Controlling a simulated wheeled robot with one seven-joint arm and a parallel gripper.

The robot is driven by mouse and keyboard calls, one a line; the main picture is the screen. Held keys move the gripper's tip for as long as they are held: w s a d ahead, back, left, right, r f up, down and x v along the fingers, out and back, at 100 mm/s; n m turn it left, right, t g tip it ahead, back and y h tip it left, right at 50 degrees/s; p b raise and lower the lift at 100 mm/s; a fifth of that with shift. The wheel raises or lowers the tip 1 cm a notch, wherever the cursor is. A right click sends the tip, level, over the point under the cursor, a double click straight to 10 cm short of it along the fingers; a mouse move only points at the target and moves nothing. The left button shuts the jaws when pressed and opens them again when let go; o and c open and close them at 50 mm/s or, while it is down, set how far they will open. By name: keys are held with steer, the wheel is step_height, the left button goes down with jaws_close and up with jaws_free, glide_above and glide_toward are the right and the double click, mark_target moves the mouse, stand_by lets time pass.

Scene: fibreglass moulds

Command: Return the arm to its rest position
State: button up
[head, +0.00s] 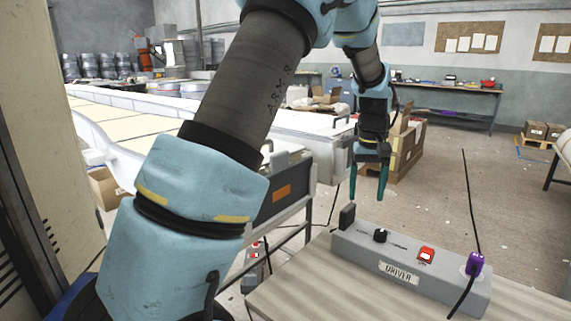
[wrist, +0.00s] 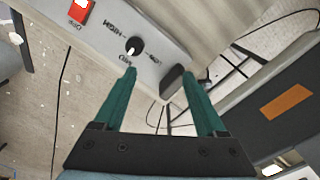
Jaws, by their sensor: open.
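My arm reaches across the head view from the lower left and bends down to my gripper (head: 368,198). Its green fingers point down and hang above the grey box labelled DRIVER (head: 400,271), near the box's left end. In the wrist view my gripper (wrist: 159,82) is open, with a clear gap between its fingers and nothing held. The black knob (wrist: 133,46) on the box shows just beyond the left fingertip. A black upright part (wrist: 172,82) at the box's end shows near the right fingertip. I cannot tell the exact height of the fingers above the box.
The box stands on a wooden bench top (head: 310,290). It carries a red switch (head: 426,255) and a purple plug (head: 475,264) with a black cable. A dark panel with an orange label (head: 282,193) stands left of the box. A cardboard box (head: 405,150) stands behind my gripper. Open floor lies to the right.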

steer(key=a+r+p, duration=0.2)
steer(key=a, duration=1.1)
steer(key=s+a+p, duration=0.1)
steer(key=s+a, duration=0.5)
steer(key=a, duration=0.3)
steer(key=s+a+t, duration=0.1)
steer(key=s+a, duration=0.5)
steer(key=a, duration=0.3)
steer(key=shift+a+n+p, duration=0.3)
steer(key=shift+n+p, duration=0.1)
